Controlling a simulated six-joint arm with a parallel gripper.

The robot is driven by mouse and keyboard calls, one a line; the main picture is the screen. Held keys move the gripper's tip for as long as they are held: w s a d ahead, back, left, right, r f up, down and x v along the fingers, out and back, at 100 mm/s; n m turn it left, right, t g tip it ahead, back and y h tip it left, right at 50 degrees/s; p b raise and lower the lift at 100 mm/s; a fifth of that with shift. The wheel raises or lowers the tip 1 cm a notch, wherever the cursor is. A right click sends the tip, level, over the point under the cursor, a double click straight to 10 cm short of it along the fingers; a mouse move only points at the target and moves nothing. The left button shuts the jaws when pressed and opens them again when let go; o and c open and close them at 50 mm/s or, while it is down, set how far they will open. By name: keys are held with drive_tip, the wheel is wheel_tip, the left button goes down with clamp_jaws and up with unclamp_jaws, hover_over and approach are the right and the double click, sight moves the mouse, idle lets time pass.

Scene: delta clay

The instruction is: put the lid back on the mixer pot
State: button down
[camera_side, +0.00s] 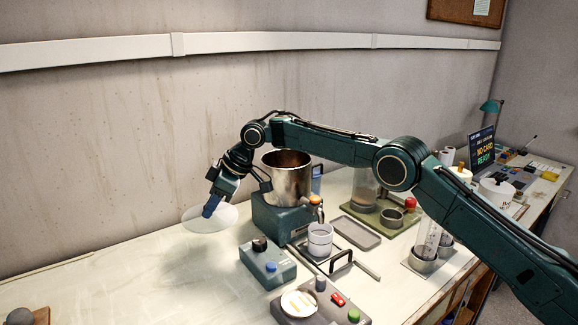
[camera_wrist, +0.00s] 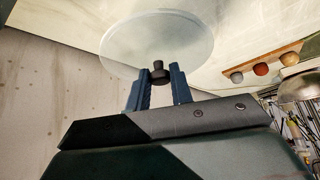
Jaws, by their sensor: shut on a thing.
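The lid (camera_side: 196,222) is a round, translucent pale disc, left of the mixer pot in the side view. It fills the upper middle of the wrist view (camera_wrist: 140,38), with a dark knob (camera_wrist: 158,72) at its centre. My gripper (camera_side: 211,207) is shut on this knob; its blue fingers (camera_wrist: 158,84) stand on either side of it. The lid looks clear of the pot; its height over the table is hard to tell. The mixer pot (camera_side: 288,182) is a steel vessel with an open top, upright on a blue-green base (camera_side: 278,220).
A control box (camera_side: 267,266) with black and blue knobs stands in front of the mixer. A white cup (camera_side: 320,240), a grey tray (camera_side: 355,232) and a button box (camera_side: 335,309) are to the right. The table's left part is mostly bare. The wall rises behind.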

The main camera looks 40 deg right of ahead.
drive_tip(key=shift+r, duration=0.1)
drive_tip(key=shift+s+d+r, duration=0.2)
drive_tip(key=shift+d+r, duration=0.1)
drive_tip(key=shift+r, duration=0.15)
drive_tip(key=s+d+r+m+t, duration=0.1)
drive_tip(key=s+d+r+m, duration=0.2)
drive_tip(key=s+d+r, duration=0.7)
drive_tip(key=s+d+r+m+t+h, duration=0.2)
drive_tip(key=s+d+m+h, duration=0.45)
drive_tip(key=s+d, duration=0.7)
drive_tip(key=w+a+r, duration=0.2)
drive_tip(key=w, duration=0.8)
drive_tip(key=w+a+r+y, duration=0.1)
drive_tip(key=w+a+r, duration=0.1)
drive_tip(key=w, duration=0.9)
drive_tip(key=shift+a+r+m, duration=0.2)
drive_tip(key=shift+r+m, duration=0.2)
drive_tip(key=shift+m, duration=0.05)
drive_tip(key=shift+f+y, duration=0.2)
drive_tip(key=shift+y, duration=0.05)
drive_tip(key=shift+f, duration=2.95)
